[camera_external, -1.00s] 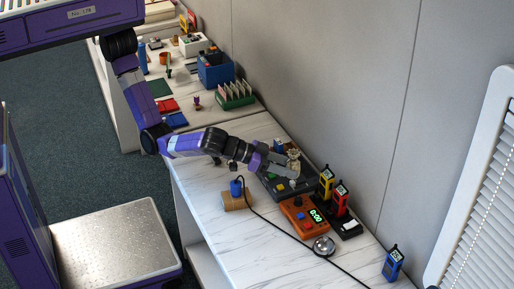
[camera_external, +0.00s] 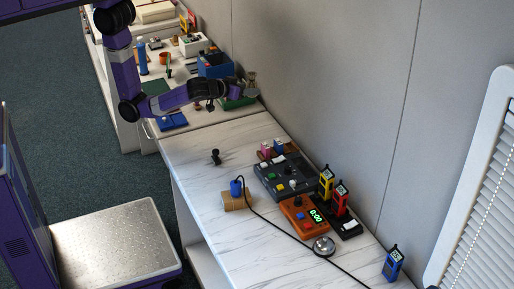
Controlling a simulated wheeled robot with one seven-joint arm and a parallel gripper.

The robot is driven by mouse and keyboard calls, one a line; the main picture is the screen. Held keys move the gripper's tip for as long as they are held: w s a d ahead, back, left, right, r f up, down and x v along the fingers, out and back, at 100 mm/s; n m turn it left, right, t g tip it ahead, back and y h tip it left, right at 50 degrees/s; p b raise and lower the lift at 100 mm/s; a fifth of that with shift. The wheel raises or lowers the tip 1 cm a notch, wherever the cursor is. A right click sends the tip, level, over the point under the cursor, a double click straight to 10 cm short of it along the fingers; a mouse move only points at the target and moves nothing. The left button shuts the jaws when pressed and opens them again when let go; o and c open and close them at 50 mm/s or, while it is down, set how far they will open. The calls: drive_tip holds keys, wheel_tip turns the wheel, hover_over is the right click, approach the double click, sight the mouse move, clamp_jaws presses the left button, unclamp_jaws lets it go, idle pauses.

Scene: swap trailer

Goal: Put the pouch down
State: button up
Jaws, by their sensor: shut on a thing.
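My gripper (camera_external: 247,89) is above the back part of the long counter, near the grey wall, in front of the green rack (camera_external: 236,102). It is shut on a small beige-brown pouch (camera_external: 252,77), which stands up at the fingertips. The pouch is small in this view and its lower part is hidden by the gripper. My gripper and arm cover much of the green rack and part of the blue bin behind it. I cannot tell how high the pouch is above the counter.
A blue bin (camera_external: 213,64) and a blue folded item (camera_external: 172,121) are near my arm. A dark control box (camera_external: 285,176), an orange timer box (camera_external: 303,214), yellow and red handheld devices and a cabled blue tool (camera_external: 237,187) occupy the front counter.

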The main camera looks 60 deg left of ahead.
sight(246, 137)
drive_tip(key=shift+s+a+r, duration=0.3)
drive_tip(key=shift+a+r, duration=0.05)
drive_tip(key=shift+r, duration=0.15)
drive_tip(key=shift+n+y, duration=0.4)
drive_tip(key=f, duration=2)
drive_tip(key=shift+s+a, duration=0.1)
drive_tip(key=shift+a, duration=0.1)
drive_tip(key=shift+f, duration=0.1)
drive_tip(key=shift+f, duration=0.15)
drive_tip(key=o, duration=1.3)
drive_tip(key=shift+o, duration=0.2)
drive_tip(key=shift+r, duration=0.2)
